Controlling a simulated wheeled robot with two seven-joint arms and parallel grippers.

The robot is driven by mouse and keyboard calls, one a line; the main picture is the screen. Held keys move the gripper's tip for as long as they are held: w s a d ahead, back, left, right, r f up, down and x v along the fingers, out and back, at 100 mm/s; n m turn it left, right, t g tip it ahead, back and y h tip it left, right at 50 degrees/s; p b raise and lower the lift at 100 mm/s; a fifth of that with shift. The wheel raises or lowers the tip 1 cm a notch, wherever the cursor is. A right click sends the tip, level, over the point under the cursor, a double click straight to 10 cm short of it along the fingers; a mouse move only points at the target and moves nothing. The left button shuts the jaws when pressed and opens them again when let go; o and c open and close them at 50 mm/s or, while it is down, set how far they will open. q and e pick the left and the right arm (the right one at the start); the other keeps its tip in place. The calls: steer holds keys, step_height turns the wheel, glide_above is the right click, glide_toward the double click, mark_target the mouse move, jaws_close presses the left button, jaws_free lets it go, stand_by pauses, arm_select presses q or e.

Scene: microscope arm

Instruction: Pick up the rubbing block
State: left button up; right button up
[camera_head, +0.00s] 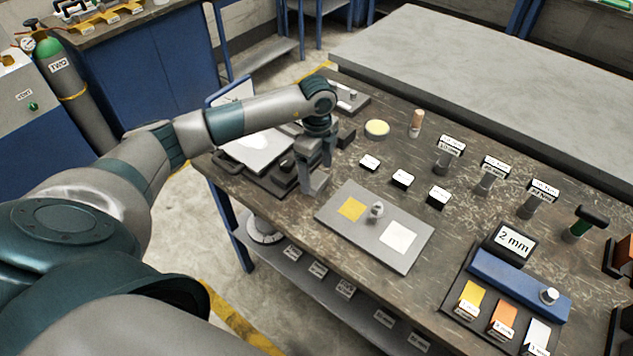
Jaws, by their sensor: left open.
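My left gripper (314,184) is open and points down at the left end of the workbench. It is between a black tray (231,174) and the left corner of a grey plate (336,212). I see nothing held between its fingers. No thing is labelled as the rubbing block, and I cannot tell for sure which it is. A dark block (345,135) stands just behind the gripper, partly hidden by it. A dark knobbed piece (286,165) sits on the tray, left of the fingers. My right gripper is not in view.
The grey plate bears a yellow square (351,208), a white square (398,235) and a small metal knob (376,210). Several labelled weights and small black blocks stand behind. A blue bar (515,283) lies at the right. A cream disc (377,128) lies near the back edge.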

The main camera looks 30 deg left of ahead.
mark_target(317, 179)
arm_select(q)
steer(key=f, duration=0.1)
steer(key=f+p, duration=0.1)
steer(key=f, duration=0.1)
steer(key=shift+w+a, duration=0.2)
steer(key=shift+f, duration=0.55)
steer(key=c, duration=1.3)
